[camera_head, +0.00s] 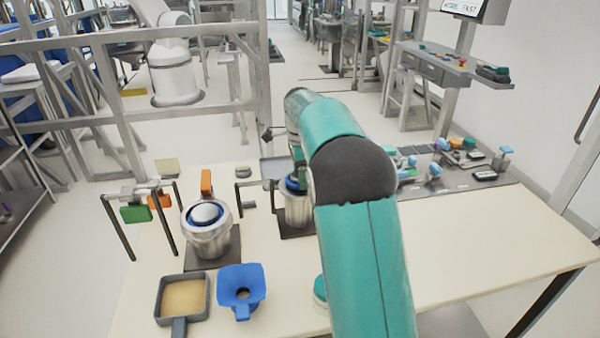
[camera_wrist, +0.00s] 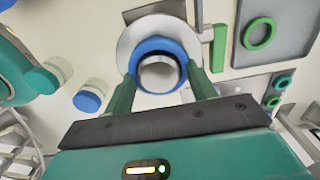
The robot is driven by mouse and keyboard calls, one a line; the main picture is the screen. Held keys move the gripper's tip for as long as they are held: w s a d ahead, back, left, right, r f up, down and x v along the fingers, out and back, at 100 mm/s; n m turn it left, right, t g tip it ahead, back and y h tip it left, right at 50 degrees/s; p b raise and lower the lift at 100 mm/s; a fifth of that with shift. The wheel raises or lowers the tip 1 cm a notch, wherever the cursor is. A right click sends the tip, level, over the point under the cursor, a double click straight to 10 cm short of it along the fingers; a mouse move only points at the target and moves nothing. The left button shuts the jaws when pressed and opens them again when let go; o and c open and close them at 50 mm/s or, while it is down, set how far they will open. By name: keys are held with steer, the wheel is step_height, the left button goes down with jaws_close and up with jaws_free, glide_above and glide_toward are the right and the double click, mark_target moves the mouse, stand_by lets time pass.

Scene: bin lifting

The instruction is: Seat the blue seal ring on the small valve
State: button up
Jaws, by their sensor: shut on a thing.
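The blue seal ring (camera_wrist: 136,62) is between the two green fingers of my gripper (camera_wrist: 161,76) in the wrist view, and my gripper is shut on it. The ring surrounds the grey round top of the small valve (camera_wrist: 158,72), with a pale flange beyond. Whether the ring rests fully down cannot be told. In the head view the ring (camera_head: 294,184) shows at the top of the small valve (camera_head: 297,212), a metal cylinder on a dark base. My arm hides the valve's right side and most of my gripper.
A larger valve (camera_head: 208,242) with a blue ring stands to the left. A blue funnel (camera_head: 240,288) and a square tray (camera_head: 160,305) lie in front. A rack with green and orange tags (camera_head: 134,213) is at far left.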

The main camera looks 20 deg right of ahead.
steer(key=shift+f, duration=0.25)
stand_by(0.3)
steer(key=o, duration=1.3)
steer(key=shift+r, duration=4.2)
